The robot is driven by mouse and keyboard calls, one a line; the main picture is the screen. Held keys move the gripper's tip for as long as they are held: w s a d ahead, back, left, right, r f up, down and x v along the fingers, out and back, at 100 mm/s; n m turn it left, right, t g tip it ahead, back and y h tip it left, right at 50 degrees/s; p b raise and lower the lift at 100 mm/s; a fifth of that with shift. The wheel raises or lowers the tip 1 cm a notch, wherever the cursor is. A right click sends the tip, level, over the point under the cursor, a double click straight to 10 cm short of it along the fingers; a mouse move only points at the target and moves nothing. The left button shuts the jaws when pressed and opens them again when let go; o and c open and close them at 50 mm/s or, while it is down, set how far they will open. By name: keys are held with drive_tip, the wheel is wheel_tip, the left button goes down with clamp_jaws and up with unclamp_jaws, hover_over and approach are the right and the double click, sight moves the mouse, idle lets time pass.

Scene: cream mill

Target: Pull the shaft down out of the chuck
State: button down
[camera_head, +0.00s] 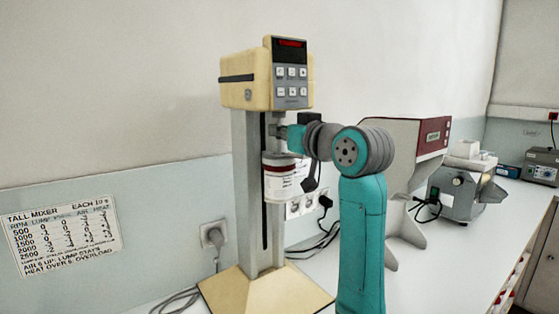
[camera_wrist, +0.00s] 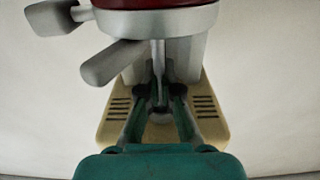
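In the head view the tall mixer has a cream motor head (camera_head: 246,84) on a grey column (camera_head: 245,190). My gripper (camera_head: 282,132) is just below the head, in front of the column. In the wrist view a thin grey shaft (camera_wrist: 158,68) runs between the two dark fingertips of my gripper (camera_wrist: 159,93). The fingertips stand apart, one on each side of the shaft, with what looks like a narrow gap. I cannot make out the chuck in the head view.
A white and red can (camera_head: 278,184) is at the column below my gripper. The cream base plate (camera_head: 270,297) stands on the white bench. A red-fronted machine (camera_head: 432,135) and a grey device (camera_head: 463,190) are to the right. Cables lie behind the base.

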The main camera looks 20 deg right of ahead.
drive_tip(key=shift+f, duration=0.35)
idle(0.3)
drive_tip(key=c, duration=0.8)
unclamp_jaws()
drive_tip(key=shift+c, duration=0.2)
drive_tip(key=v, duration=0.8)
drive_tip(key=shift+s, duration=0.15)
idle(0.3)
